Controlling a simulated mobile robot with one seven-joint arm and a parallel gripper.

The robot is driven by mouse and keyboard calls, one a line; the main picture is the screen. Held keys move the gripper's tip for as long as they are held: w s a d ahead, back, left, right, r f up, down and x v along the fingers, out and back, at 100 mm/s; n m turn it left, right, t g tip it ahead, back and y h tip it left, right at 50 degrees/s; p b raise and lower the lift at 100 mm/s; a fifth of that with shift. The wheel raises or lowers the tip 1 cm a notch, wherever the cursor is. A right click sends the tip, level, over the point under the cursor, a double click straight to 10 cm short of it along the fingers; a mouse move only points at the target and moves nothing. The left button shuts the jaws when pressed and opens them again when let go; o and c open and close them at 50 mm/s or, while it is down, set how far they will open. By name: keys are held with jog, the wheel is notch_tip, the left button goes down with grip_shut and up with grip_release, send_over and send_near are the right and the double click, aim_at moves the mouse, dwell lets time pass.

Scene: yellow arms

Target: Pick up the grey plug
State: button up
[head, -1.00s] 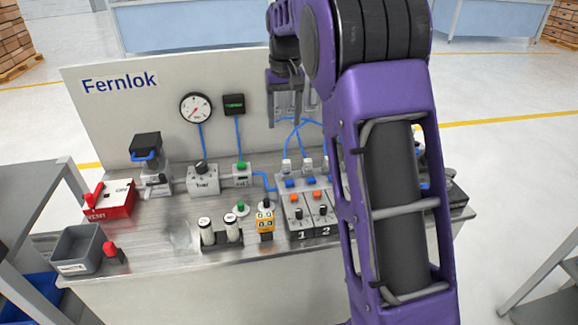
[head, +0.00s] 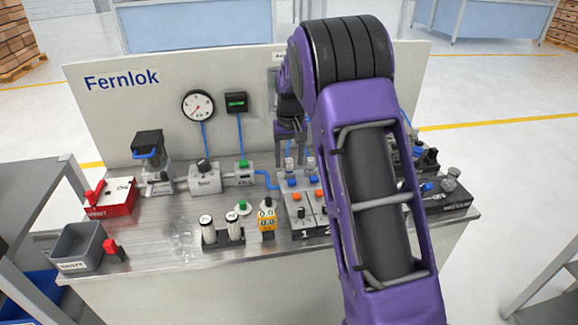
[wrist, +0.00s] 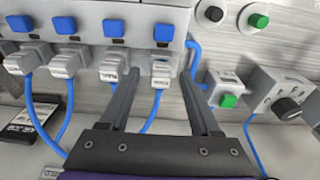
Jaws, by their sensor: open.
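Several grey plugs with blue hoses sit in a row on a valve block in the wrist view. One grey plug (wrist: 161,73) lies between the two fingers of my gripper (wrist: 160,80). The fingers are open, one on each side of it; I cannot tell if either touches it. Two neighbouring plugs (wrist: 115,68) (wrist: 68,64) are to the left of my gripper. In the head view my gripper (head: 290,150) points down behind the valve block (head: 300,205). My arm hides part of the block and the plugs there.
Blue buttons (wrist: 165,33) line the block beside the plugs. A green-button box (wrist: 228,92) and a knob box (wrist: 285,98) stand to the right in the wrist view. The panel (head: 120,110) with a gauge (head: 198,106) rises behind.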

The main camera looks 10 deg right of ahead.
aim_at(289, 160)
jog(key=shift+w+f, duration=0.1)
jog(key=shift+f, duration=0.4)
grip_shut()
jog(key=shift+r, duration=0.1)
notch_tip(289, 160, up, 10)
jog(key=shift+p, duration=0.4)
